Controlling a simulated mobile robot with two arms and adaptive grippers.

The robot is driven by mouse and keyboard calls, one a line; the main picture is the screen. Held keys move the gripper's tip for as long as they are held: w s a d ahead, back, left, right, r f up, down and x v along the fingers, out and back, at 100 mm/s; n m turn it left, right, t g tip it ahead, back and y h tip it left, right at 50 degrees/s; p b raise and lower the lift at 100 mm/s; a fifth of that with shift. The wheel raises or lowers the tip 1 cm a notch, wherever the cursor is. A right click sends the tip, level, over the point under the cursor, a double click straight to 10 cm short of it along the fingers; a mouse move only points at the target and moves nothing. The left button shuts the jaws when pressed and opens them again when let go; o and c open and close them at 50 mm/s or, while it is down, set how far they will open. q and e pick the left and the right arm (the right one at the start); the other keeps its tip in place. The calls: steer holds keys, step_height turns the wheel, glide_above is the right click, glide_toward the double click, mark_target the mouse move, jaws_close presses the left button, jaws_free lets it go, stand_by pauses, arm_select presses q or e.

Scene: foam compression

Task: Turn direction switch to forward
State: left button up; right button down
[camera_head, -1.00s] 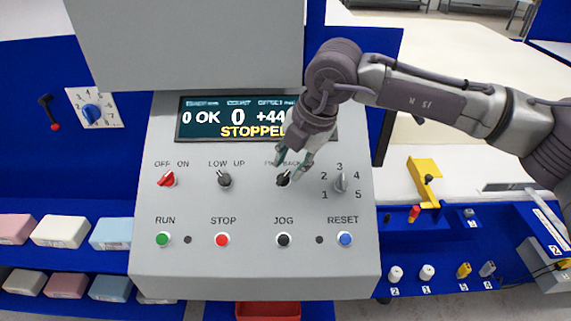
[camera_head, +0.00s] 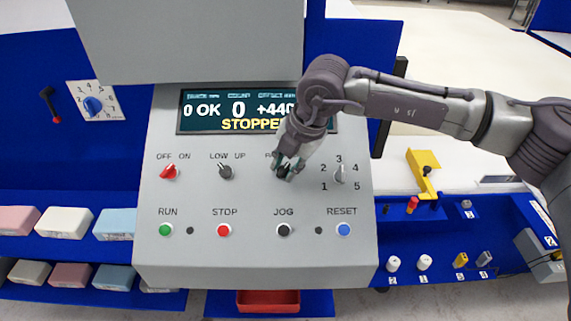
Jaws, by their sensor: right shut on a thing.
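The direction switch (camera_head: 283,173) is a black knob on the grey control panel (camera_head: 190,262), between the LOW/UP knob and the numbered dial. Its label above is mostly covered by my right gripper, so which way it points is hard to tell. My right gripper (camera_head: 287,170) reaches down from the upper right with its fingertips shut around the knob. My left gripper is not in view.
A red OFF/ON knob (camera_head: 169,172) and a LOW/UP knob (camera_head: 225,172) sit to the left. The numbered dial (camera_head: 339,174) is close on the right. A row of push buttons lies below, including the JOG button (camera_head: 283,230). The display (camera_head: 215,112) reads STOPPED.

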steer(key=n+b, duration=0.1)
steer(key=n+h+b, duration=0.1)
steer(key=b, duration=0.1)
steer(key=shift+a+f+n+g+b, duration=0.2)
steer(key=shift+n+g+b, duration=0.1)
steer(key=shift+g, duration=0.1)
steer(key=shift+n+h+b, duration=0.6)
steer(key=shift+n+b, duration=0.4)
steer(key=shift+n, duration=0.2)
steer(key=n+h+b, duration=0.2)
steer(key=n, duration=0.2)
steer(key=shift+a+r, duration=0.1)
steer(key=shift+a, duration=0.05)
steer(key=n+h+b, duration=0.1)
steer(key=n, duration=0.1)
steer(key=n+h+b, duration=0.1)
steer(key=n, duration=0.2)
steer(key=shift+a+t, duration=0.15)
steer(key=shift+t, duration=0.15)
steer(key=shift+r, duration=0.1)
